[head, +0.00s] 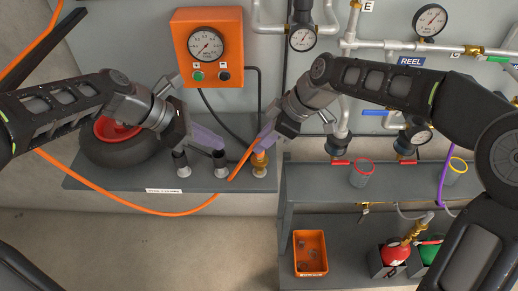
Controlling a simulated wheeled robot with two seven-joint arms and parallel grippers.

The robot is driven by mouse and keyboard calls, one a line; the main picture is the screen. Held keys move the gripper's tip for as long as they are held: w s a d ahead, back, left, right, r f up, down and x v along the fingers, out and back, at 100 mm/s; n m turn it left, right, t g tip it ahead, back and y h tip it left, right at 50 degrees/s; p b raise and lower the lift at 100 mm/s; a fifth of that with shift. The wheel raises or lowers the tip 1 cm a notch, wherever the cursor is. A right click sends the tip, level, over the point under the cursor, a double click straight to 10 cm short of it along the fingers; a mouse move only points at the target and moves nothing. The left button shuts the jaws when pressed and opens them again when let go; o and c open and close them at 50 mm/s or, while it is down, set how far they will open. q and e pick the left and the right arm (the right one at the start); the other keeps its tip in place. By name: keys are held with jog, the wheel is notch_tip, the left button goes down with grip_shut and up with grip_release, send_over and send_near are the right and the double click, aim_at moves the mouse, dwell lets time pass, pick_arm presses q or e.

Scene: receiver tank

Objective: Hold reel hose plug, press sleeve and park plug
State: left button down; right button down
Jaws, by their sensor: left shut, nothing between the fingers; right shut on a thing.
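My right gripper (263,143) is shut on the reel hose plug at the end of the orange hose (240,167); the plug is mostly hidden by its fingers. Just below it a brass-coloured sleeve (259,158) stands on a silver base on the grey shelf, the rightmost of three fittings; I cannot tell whether the plug touches it. My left gripper (217,143) is shut and empty, its purple fingertips just above the middle fitting (221,158), which has a black top. The left fitting (181,160) also has a black top and stands upright.
A black wheel with a red hub (118,130) lies on the shelf at left. An orange gauge box (207,45) hangs on the wall behind. Pipes, valves and a REEL label (411,62) are at right. An orange bin (310,252) stands on the lower shelf. The orange hose loops in front.

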pick_arm(q)
jog(key=shift+f, duration=0.1)
jog(key=shift+x, duration=5)
jog(key=shift+f, duration=0.75)
jog(key=shift+r, duration=0.1)
pick_arm(e)
jog(key=shift+r, duration=0.25)
pick_arm(q)
jog(key=shift+r+p, duration=0.15)
jog(key=shift+p, duration=0.15)
pick_arm(e)
jog(key=shift+r, duration=0.35)
pick_arm(q)
jog(key=d+r+v, duration=0.1)
jog(key=v, duration=0.5)
jog(key=shift+a+r, duration=0.15)
